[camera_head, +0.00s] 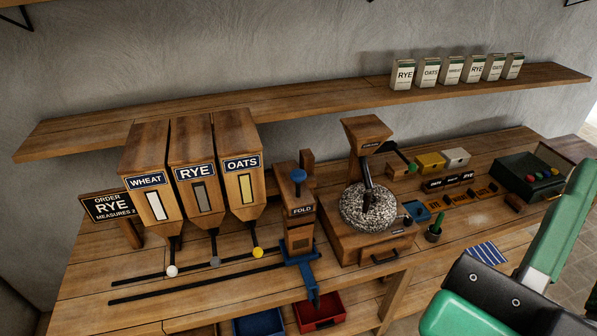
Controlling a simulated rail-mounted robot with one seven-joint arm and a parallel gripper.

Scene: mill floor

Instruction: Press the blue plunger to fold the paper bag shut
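The blue plunger (298,176) has a round knob and stands on top of the wooden fold station (301,211), labelled FOLD, right of the grain bins. The knob stands raised above the station. A small brown boxy shape (299,239) sits below the FOLD label, above a blue bracket (303,263) on the rails. I cannot tell whether this shape is the paper bag or whether its top is folded. My green and dark arm links show at the lower right, well apart from the plunger. My gripper is not in view.
Three bins, wheat (150,183), rye (199,172) and oats (242,163), stand left of the station. A hand mill (367,207) with a stone stands close on its right. A shelf (300,103) runs behind. Red (321,312) and blue (257,326) trays sit below the bench.

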